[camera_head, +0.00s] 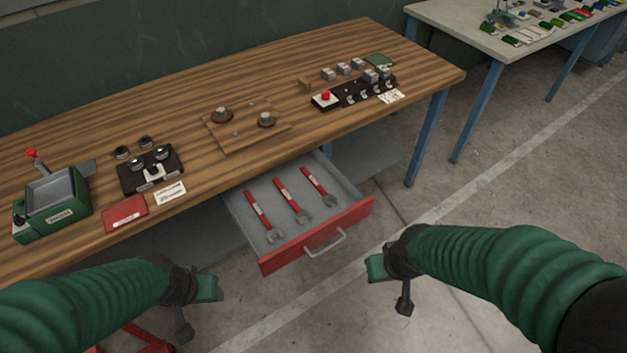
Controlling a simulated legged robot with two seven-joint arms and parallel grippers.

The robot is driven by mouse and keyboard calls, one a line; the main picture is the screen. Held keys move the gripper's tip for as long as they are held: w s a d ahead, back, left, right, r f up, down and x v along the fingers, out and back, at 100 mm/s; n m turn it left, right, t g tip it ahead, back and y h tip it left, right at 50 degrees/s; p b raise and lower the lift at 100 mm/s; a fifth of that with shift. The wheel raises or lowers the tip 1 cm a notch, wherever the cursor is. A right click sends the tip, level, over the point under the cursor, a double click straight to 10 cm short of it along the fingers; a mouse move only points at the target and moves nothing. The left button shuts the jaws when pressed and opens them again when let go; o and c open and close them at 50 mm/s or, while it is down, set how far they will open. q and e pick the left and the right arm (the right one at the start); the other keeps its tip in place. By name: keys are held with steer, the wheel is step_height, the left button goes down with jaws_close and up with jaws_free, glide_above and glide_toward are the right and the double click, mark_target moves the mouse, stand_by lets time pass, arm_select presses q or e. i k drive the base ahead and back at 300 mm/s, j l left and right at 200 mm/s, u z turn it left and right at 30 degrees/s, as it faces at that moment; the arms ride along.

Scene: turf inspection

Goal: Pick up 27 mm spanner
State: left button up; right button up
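Three red-handled spanners with grey jaws lie side by side in an open drawer (344,224): a left spanner (258,210), a middle spanner (288,201) and a right spanner (315,181). Each has a pale label, too small to read, so I cannot tell which is the 27 mm one. My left gripper (208,290) is in front of the drawer at lower left, away from the spanners. My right gripper (377,268) is just right of and below the drawer's red front. Neither gripper visibly holds anything. Their finger gaps are not clear.
The wooden workbench (200,90) carries a green box (55,205) with a red-knobbed lever, a red booklet (125,212), a wooden board (245,130) and a red-button panel (326,99). The drawer handle (325,243) sticks out. A second table (470,35) stands behind right. The floor at right is clear.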

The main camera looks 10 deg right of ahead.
mark_target(272, 233)
steer(key=i+l, duration=0.2)
steer(key=i+l+u, duration=0.15)
steer(key=u, duration=0.3)
steer(key=i+l+u, duration=0.1)
steer(key=l+u, duration=0.15)
steer(key=u, duration=0.2)
steer(key=i+l+u, duration=0.1)
steer(key=l+u, duration=0.2)
steer(key=u, duration=0.7)
